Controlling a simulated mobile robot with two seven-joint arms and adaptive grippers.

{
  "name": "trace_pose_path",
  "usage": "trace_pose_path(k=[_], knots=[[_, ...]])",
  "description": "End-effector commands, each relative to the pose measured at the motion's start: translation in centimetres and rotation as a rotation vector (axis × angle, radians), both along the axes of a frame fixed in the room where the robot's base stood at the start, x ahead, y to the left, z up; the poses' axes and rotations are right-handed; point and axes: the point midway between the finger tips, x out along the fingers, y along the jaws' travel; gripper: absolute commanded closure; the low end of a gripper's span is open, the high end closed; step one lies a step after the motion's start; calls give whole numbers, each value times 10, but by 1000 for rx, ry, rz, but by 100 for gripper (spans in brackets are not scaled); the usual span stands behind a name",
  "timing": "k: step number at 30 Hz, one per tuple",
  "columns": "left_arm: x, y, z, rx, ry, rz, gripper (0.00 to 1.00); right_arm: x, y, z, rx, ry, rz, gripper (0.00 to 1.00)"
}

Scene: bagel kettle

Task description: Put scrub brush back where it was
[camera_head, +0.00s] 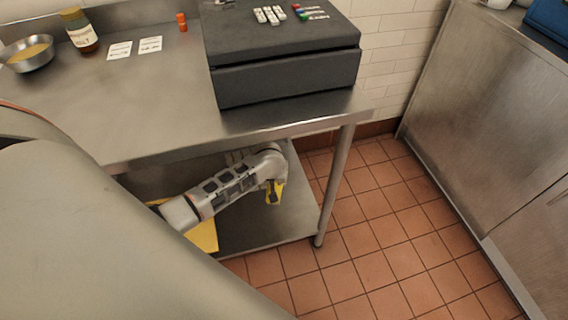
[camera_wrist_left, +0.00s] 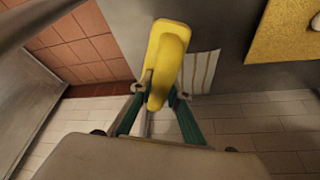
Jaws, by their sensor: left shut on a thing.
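The yellow scrub brush (camera_wrist_left: 168,55) is between the fingertips of my left gripper (camera_wrist_left: 162,92) in the left wrist view. The gripper is shut on it, and the part that shows is smooth, rounded and yellow. In the head view my left arm reaches under the steel table, and my left gripper (camera_head: 273,190) hangs over the lower shelf (camera_head: 265,228) near its right end with yellow showing at its tips. I cannot tell whether the brush touches the shelf. My right gripper is not in view.
A flat yellow piece (camera_head: 203,236) lies on the shelf, partly behind my arm. A striped white piece (camera_wrist_left: 200,70) is beside the brush. The tabletop (camera_head: 150,95) and table leg (camera_head: 337,185) bound the space. A dark box (camera_head: 285,75) stands on top. Tiled floor is clear.

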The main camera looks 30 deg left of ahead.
Motion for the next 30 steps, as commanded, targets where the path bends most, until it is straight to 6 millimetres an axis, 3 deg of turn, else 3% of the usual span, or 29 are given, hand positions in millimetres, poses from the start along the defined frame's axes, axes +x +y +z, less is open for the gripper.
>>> trace_pose_path(k=[4,7,9,19,23,30], knots=[[-5,4,-18,1,4,0,100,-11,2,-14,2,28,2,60],[-10,4,-44,3,14,-1,100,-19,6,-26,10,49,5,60],[-11,4,-64,2,18,-1,100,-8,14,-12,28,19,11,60],[-13,3,-143,3,19,-1,100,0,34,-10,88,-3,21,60],[-10,3,-159,1,13,0,100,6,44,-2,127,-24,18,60],[-5,3,-167,1,3,0,100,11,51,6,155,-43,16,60]])
